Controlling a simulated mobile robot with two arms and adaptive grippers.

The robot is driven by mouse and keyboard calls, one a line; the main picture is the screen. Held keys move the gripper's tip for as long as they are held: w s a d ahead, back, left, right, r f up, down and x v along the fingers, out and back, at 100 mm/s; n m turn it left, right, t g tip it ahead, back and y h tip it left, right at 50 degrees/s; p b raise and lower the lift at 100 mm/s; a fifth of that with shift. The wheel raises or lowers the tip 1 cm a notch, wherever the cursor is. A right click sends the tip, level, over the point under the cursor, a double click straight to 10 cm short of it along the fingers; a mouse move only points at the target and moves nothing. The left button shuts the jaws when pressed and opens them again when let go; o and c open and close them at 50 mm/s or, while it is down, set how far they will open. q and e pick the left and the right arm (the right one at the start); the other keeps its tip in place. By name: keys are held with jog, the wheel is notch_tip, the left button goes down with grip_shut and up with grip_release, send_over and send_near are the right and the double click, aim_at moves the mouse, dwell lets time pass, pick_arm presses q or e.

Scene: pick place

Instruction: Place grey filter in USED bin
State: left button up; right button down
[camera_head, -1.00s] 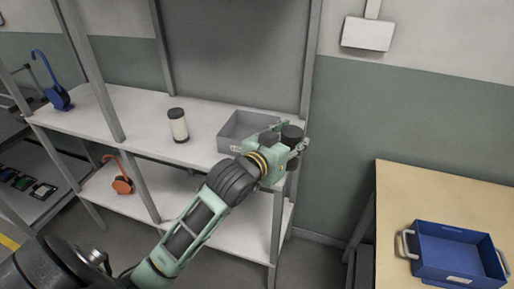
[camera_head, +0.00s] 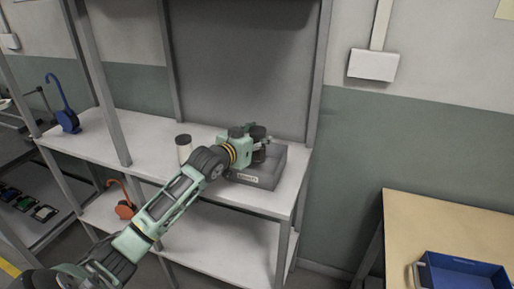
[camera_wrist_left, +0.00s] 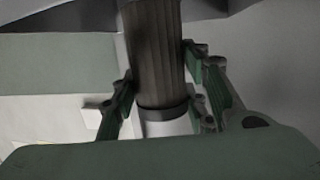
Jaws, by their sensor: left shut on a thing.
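My left gripper (camera_head: 262,143) is shut on the grey filter, a dark ribbed cylinder (camera_wrist_left: 155,50) with a black ring and a pale end in the left wrist view. In the head view the filter (camera_head: 258,132) is partly covered by the gripper. The gripper holds it over the grey bin (camera_head: 268,178) on the upper shelf. The bin has a small white label whose text is too small to read. I cannot tell whether the filter touches the bin. My right gripper is not in view.
A white filter with a dark cap (camera_head: 183,142) stands left of the bin, partly hidden by my arm. A blue hooked object (camera_head: 67,120) is on the shelf's left end, an orange one (camera_head: 124,208) below. A blue crate (camera_head: 460,275) sits on the table (camera_head: 430,220) at right.

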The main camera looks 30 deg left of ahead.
pick_arm(q)
notch_tip(320, 180, down, 3)
jog(key=shift+a+r+p, duration=0.1)
jog(key=shift+p, duration=0.25)
jog(key=shift+f, duration=0.65)
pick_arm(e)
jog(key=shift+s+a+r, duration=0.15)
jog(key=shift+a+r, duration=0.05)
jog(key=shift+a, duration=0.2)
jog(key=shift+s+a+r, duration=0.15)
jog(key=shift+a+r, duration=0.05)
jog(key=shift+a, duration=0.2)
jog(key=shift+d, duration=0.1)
pick_arm(q)
jog(key=o, duration=0.9)
jog(key=shift+f, duration=0.1)
jog(key=o, duration=0.4)
jog(key=shift+c, duration=0.2)
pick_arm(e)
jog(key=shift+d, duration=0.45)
